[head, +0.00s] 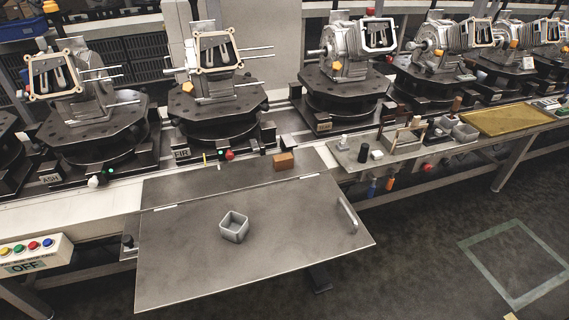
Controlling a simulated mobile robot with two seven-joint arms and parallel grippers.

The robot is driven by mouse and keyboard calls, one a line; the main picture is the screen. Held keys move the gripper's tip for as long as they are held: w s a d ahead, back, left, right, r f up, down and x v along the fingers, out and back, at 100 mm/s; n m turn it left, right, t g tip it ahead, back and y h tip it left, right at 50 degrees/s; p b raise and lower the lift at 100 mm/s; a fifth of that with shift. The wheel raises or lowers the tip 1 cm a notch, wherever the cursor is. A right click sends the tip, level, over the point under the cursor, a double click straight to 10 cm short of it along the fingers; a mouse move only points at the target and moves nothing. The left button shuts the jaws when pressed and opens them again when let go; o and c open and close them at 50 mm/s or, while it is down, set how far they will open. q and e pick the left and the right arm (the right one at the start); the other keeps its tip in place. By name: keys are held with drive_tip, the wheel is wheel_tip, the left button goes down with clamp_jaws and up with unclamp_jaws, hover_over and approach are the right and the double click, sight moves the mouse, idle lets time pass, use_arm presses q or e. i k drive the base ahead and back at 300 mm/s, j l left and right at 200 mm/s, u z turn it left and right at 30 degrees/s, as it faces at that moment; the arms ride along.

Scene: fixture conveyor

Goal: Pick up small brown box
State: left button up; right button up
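A small brown box (284,161) sits on the grey metal ledge at the back edge of the hinged metal table plate (180,250), near the conveyor. It stands right of and behind an open grey square container (234,226) on the plate. Neither of my grippers shows in the head view.
Round black fixtures with metal engine parts (215,105) line the conveyor behind the box. A handle (347,214) is at the plate's right side. A side shelf (375,155) holds small items. A button box (35,254) is at left. Most of the plate is bare.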

sight(284, 161)
drive_tip(key=j+z, duration=0.1)
drive_tip(key=z, duration=1.6)
drive_tip(key=k+j, duration=0.35)
drive_tip(key=j, duration=0.15)
drive_tip(key=k+j, duration=0.35)
drive_tip(key=j, duration=0.1)
